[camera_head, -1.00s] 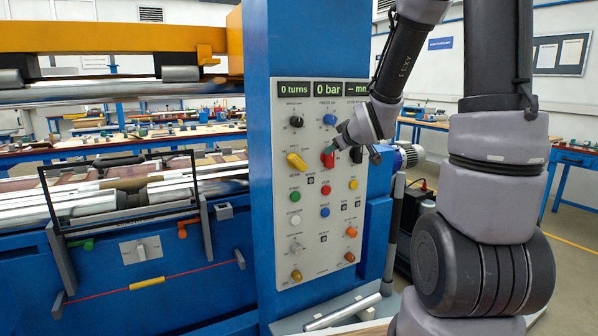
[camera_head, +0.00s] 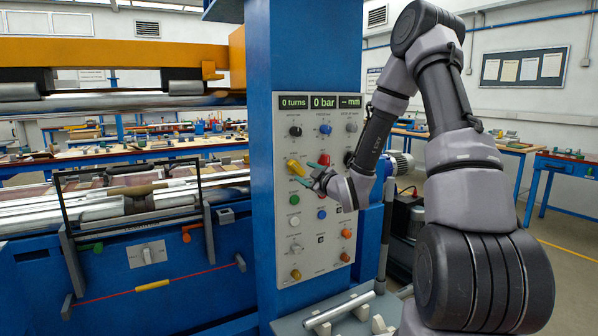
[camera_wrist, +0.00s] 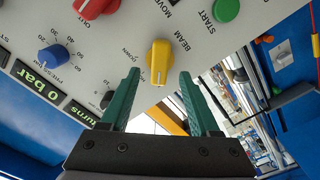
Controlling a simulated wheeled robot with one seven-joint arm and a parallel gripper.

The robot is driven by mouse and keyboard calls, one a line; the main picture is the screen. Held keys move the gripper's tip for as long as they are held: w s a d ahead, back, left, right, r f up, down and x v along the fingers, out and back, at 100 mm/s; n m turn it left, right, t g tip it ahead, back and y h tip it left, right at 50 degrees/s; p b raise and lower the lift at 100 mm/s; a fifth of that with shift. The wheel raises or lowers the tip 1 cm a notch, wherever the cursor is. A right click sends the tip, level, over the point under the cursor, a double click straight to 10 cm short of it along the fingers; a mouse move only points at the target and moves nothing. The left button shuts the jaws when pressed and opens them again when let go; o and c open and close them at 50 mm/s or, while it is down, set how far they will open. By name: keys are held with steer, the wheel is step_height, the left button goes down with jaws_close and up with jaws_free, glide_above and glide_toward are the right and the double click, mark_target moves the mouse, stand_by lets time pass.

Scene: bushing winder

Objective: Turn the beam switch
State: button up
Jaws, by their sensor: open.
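The beam switch is a yellow knob (camera_wrist: 160,62) on the grey control panel, with "BEAM", "DOWN" and "MOVE" lettering beside it in the wrist view. In the head view the yellow knob (camera_head: 295,167) is on the panel's left side, tilted. My gripper (camera_wrist: 158,95) is open, with a green finger on either side of the knob's lower end. The fingertips appear close to the knob; I cannot tell whether they touch it. In the head view my gripper (camera_head: 317,170) is in front of the panel, just right of the knob.
The control panel (camera_head: 318,262) also carries a red knob (camera_wrist: 95,5), a blue knob (camera_wrist: 54,58) and a green start button (camera_wrist: 226,9) near the beam switch. A tray with a metal rod (camera_head: 338,310) sits below the panel. The blue column (camera_head: 258,200) borders the panel.

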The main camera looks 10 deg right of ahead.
mark_target(298, 169)
steer(key=x, duration=0.5)
jaws_close()
